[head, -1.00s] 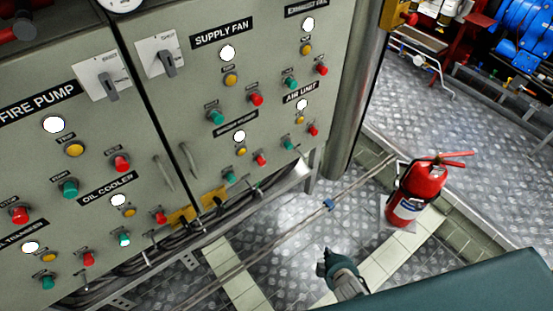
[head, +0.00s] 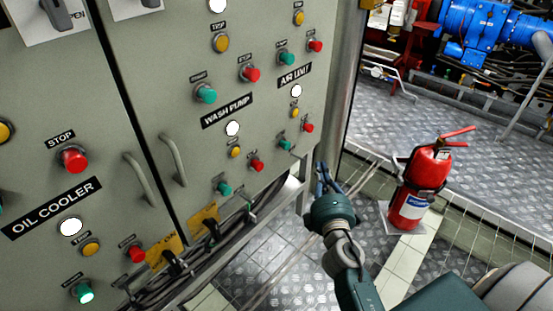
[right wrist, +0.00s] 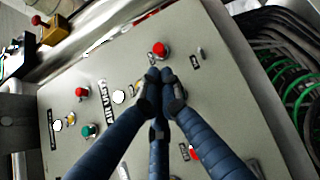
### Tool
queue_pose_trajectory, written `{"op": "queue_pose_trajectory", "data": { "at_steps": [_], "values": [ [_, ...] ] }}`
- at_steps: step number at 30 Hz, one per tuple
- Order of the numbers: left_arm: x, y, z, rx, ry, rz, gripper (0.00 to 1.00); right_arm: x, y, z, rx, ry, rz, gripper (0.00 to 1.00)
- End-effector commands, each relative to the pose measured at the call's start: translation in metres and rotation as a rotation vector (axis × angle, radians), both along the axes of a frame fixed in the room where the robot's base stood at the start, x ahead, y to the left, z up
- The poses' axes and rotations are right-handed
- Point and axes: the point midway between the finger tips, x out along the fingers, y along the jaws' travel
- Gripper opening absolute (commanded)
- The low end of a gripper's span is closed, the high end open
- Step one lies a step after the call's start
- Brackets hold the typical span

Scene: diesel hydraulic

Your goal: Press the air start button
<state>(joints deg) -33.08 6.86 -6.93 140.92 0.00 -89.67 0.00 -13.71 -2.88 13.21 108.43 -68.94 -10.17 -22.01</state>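The AIR UNIT label (head: 295,76) is on the right part of the grey panel in the head view. Below it are a white lamp (head: 296,91), a yellow button (head: 295,113), a green button (head: 284,143) and a red button (head: 308,127). My right gripper (head: 322,175) is just right of and below the green button, near the panel's edge. In the right wrist view its fingertips (right wrist: 160,75) are together and empty, near the red button (right wrist: 160,50). The fingers seem to hide the green button there; contact cannot be told. My left gripper is not in view.
The WASH PUMP buttons sit to the left and lower, with green (head: 223,188) and red (head: 257,164). Door handles (head: 173,160) stick out from the panel. A red fire extinguisher (head: 420,185) stands on the floor at right. Cables run under the panel.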

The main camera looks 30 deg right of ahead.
Motion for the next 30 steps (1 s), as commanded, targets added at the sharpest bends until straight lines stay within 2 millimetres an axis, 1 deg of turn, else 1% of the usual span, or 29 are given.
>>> {"op": "queue_pose_trajectory", "data": {
  "at_steps": [5, 12, 17, 20, 30],
  "values": [
    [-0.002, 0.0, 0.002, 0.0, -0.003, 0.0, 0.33, -0.001, -0.003, 0.006, -0.023, -0.011, -0.007, 0.0],
    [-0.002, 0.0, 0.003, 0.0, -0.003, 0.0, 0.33, -0.001, -0.003, 0.006, -0.02, -0.01, -0.006, 0.0],
    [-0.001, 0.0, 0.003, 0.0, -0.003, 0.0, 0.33, 0.005, 0.0, 0.006, -0.019, -0.01, -0.006, 0.0],
    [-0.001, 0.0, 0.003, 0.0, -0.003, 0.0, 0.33, 0.015, 0.004, 0.006, -0.019, -0.012, -0.006, 0.0],
    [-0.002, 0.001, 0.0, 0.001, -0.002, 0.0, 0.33, 0.059, 0.022, 0.005, -0.018, -0.011, -0.006, 0.0]
  ]
}}
